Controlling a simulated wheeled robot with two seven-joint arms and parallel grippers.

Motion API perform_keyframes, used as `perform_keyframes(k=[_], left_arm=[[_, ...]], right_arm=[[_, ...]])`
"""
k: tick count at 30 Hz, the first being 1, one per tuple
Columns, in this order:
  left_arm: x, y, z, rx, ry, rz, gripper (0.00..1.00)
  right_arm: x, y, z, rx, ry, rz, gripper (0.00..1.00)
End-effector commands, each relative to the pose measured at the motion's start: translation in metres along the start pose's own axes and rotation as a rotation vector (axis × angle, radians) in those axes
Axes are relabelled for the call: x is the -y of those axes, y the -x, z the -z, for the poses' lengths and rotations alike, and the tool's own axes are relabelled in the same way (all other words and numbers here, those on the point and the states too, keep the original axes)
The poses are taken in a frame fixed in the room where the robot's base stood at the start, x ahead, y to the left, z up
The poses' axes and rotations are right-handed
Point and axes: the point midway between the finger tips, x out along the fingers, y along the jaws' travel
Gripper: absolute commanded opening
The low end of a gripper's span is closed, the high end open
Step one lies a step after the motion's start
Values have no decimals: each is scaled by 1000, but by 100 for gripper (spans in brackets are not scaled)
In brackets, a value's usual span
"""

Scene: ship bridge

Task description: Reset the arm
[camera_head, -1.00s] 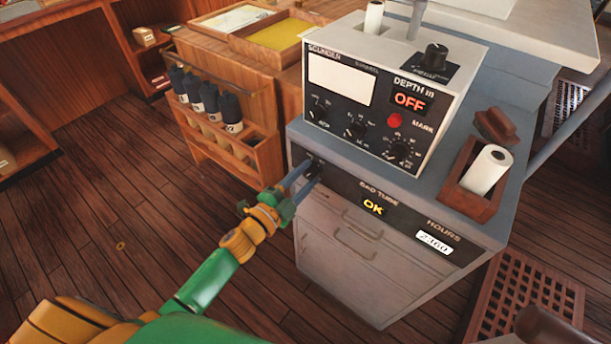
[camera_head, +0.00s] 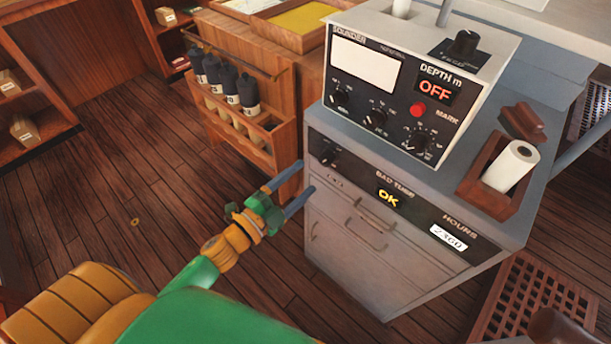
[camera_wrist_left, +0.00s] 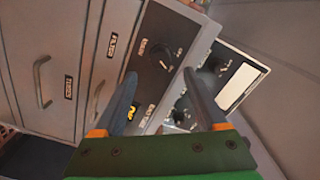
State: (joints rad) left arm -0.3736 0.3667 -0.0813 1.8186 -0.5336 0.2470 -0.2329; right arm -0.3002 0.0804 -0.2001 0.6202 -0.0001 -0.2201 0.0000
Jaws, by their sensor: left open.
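My left arm is green and orange and comes in from the lower left in the head view. Its left gripper (camera_head: 298,186) is open and empty, with its two blue-grey fingers apart, just in front of the left end of the cabinet's black panel. A black knob (camera_head: 329,153) on that panel is free of the fingers. In the wrist view the left gripper (camera_wrist_left: 155,88) points at the panel, and the knob (camera_wrist_left: 160,58) shows beyond the fingers. My right gripper is not in view.
The grey cabinet (camera_head: 370,262) carries a sounder box (camera_head: 372,108) reading OFF and a wooden holder (camera_head: 487,195) with a paper roll (camera_head: 511,166). A wooden rack (camera_head: 245,137) with several dark bottles stands behind the gripper.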

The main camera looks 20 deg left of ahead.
Motion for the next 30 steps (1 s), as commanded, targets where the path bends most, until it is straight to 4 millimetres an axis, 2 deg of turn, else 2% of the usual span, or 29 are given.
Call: perform_keyframes(k=[9, 11, 14, 15, 17, 18, 20, 21, 22, 24, 27, 30], left_arm=[[-4, 0, -4, 15, 14, -8, 74], [-21, 3, -21, 72, 65, -39, 74], [-83, 24, -71, 278, 241, -146, 74], [-117, 40, -92, 386, 331, -201, 74], [-168, 72, -117, 552, 461, -283, 74], [-201, 97, -128, 663, 541, -337, 74], [-247, 140, -137, 826, 651, -417, 74], [-275, 169, -138, 932, 716, -467, 74], [-292, 191, -137, 1005, 758, -502, 74], [-325, 236, -129, 1158, 838, -572, 74], [-352, 284, -115, 1314, 907, -640, 74], [-363, 308, -106, 1390, 936, -673, 74]], right_arm=[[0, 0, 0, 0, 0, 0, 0], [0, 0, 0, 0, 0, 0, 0], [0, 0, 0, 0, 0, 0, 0], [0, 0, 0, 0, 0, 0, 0], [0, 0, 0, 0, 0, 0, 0], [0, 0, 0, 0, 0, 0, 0], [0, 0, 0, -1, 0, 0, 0], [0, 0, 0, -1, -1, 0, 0], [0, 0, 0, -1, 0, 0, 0], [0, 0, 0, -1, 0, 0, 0], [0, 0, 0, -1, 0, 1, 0], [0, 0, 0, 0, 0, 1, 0]])
